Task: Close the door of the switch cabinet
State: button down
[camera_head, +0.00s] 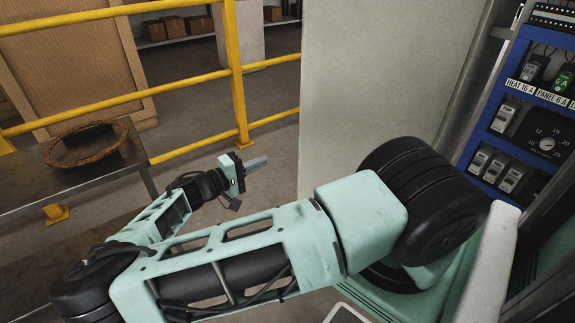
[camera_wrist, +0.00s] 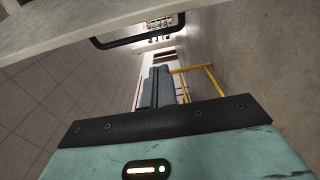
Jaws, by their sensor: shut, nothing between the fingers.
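The switch cabinet (camera_head: 497,118) stands at the right in the head view, with a blue panel of switches and a dial showing. Its door (camera_head: 385,85) is a tall pale panel that stands open, left of the blue panel. My arm hides the door's lower part. My gripper (camera_head: 262,162) is shut and empty, left of the door's free edge in the picture, with a gap between. In the wrist view my gripper (camera_wrist: 158,82) points away from the camera. A pale panel edge (camera_wrist: 70,28) crosses the top there, with a dark bar-shaped handle (camera_wrist: 118,43) beside it.
A yellow railing (camera_head: 236,75) runs behind my gripper. A dark table (camera_head: 75,180) with a round brown ring (camera_head: 88,145) stands at the left. Wooden crates (camera_head: 70,55) and a shelf with boxes are farther back. Open floor lies between railing and door.

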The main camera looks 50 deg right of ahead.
jog(key=s+d, duration=0.5)
jog(key=d, duration=0.2)
jog(key=shift+s+d, duration=0.25)
jog(key=shift+d, duration=0.05)
dwell(0.4)
